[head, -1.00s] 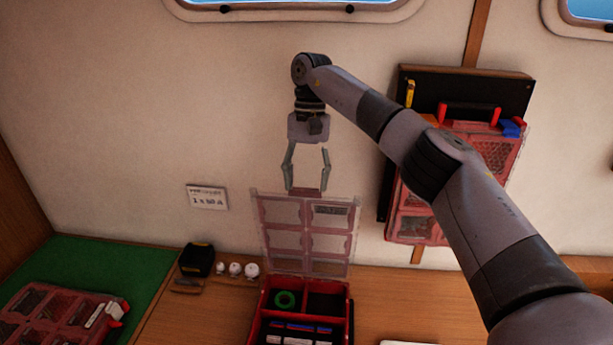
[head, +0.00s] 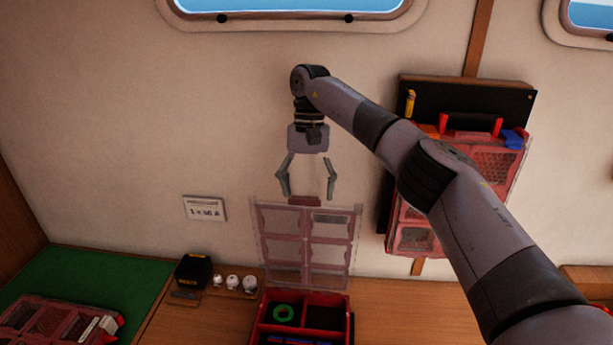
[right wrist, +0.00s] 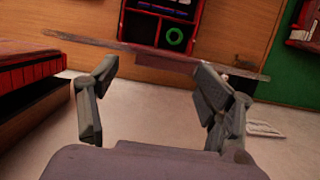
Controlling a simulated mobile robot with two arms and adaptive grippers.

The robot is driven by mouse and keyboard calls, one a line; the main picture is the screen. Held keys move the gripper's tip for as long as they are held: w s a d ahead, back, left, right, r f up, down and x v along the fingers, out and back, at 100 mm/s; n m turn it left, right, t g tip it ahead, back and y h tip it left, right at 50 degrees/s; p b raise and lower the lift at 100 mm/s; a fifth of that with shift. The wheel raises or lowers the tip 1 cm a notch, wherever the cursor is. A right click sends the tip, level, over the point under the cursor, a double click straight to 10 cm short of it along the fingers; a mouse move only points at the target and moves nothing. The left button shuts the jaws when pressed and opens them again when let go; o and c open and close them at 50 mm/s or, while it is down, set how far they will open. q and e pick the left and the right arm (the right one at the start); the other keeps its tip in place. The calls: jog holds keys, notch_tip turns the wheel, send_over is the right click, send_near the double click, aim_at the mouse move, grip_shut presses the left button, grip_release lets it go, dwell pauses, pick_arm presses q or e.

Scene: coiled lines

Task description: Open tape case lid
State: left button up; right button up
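The tape case (head: 262,318) is a red case on the wooden counter, with a green tape ring (head: 284,313) in one compartment. Its clear, red-framed lid (head: 306,237) stands upright at the back of the case, open. My right gripper (head: 305,197) is open and empty just above the lid's top edge, its fingers apart on either side of the red latch tab (head: 304,201). In the right wrist view the open fingers (right wrist: 146,100) show with the lid edge (right wrist: 105,43) beyond them and the green ring inside the case. My left gripper is not in view.
Another red case (head: 55,322) lies on the green mat (head: 105,273) at left. A black box (head: 194,270) and several white pieces (head: 233,281) sit left of the tape case. A red case (head: 475,160) hangs on the wall at right.

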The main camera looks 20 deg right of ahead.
jog(key=a+v, duration=0.1)
jog(key=v, duration=0.5)
jog(key=shift+d+r, duration=0.35)
jog(key=shift+d, duration=0.1)
